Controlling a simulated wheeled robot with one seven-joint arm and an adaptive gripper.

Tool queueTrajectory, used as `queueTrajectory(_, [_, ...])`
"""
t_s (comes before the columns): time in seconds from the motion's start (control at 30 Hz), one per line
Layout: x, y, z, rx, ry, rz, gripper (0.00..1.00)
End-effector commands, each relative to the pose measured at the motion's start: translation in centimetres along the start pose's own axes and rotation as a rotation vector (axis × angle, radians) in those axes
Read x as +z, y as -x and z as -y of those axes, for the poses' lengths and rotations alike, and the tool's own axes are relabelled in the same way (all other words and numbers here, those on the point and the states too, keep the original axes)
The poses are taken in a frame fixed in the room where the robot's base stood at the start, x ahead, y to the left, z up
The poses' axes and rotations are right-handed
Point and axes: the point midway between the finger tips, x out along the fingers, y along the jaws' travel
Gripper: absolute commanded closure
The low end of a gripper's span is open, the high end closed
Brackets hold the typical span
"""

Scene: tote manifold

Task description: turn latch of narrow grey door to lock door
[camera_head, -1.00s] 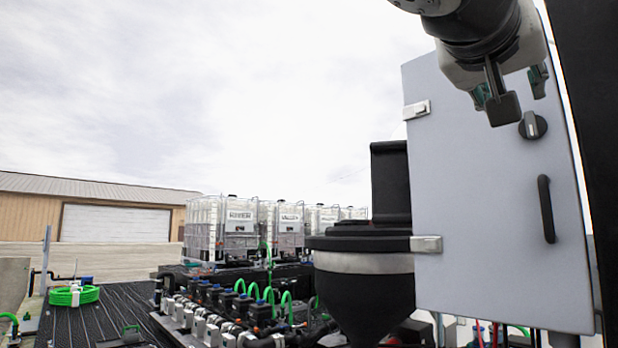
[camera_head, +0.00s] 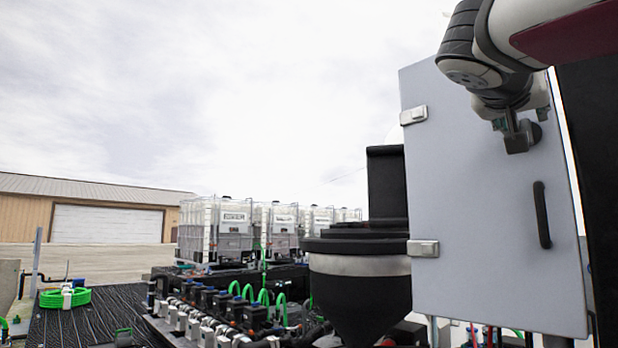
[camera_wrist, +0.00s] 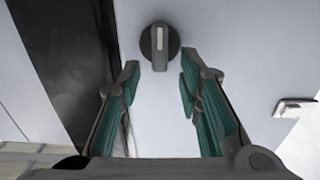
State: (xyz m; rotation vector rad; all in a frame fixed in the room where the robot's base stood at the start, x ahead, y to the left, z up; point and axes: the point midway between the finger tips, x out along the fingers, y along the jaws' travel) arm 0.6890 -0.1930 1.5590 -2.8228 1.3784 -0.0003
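The narrow grey door (camera_head: 470,210) is a tall flat panel at the right of the head view and appears shut. Its latch (camera_wrist: 160,45) is a round dark knob with a grey bar across it, standing about upright in the wrist view. My gripper (camera_wrist: 160,80) is open and empty, with its teal-padded fingers pointing at the door. The latch lies just beyond the fingertips, centred in the gap and not gripped. In the head view my gripper (camera_head: 518,132) covers most or all of the latch.
A black bar handle (camera_head: 542,215) sits on the door below the latch. Two metal hinges (camera_head: 413,115) are on its left edge. A black hopper (camera_head: 358,285) stands left of the door. White caged tanks and green hoses are farther left.

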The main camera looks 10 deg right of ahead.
Motion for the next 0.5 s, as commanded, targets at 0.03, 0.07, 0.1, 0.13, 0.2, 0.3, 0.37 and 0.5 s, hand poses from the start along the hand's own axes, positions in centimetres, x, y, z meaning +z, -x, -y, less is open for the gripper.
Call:
queueTrajectory(0.03, [-0.01,-0.36,0.01,0.0,0.0,0.0,0.68])
queueTrajectory(0.07, [-0.01,-0.5,0.01,0.0,0.0,0.0,0.68])
queueTrajectory(0.1, [-0.01,-0.63,0.01,0.0,0.0,0.0,0.68])
queueTrajectory(0.13, [-0.01,-0.7,0.0,0.0,0.0,0.0,0.68])
queueTrajectory(0.2, [-0.01,-0.77,0.0,-0.001,0.0,-0.001,0.68])
queueTrajectory(0.3, [0.0,-0.77,0.0,-0.001,0.0,0.0,0.68])
queueTrajectory(0.37, [0.01,-0.76,0.0,0.0,0.0,0.0,0.68])
queueTrajectory(0.5, [0.02,-0.75,0.0,0.0,0.0,0.0,0.92])
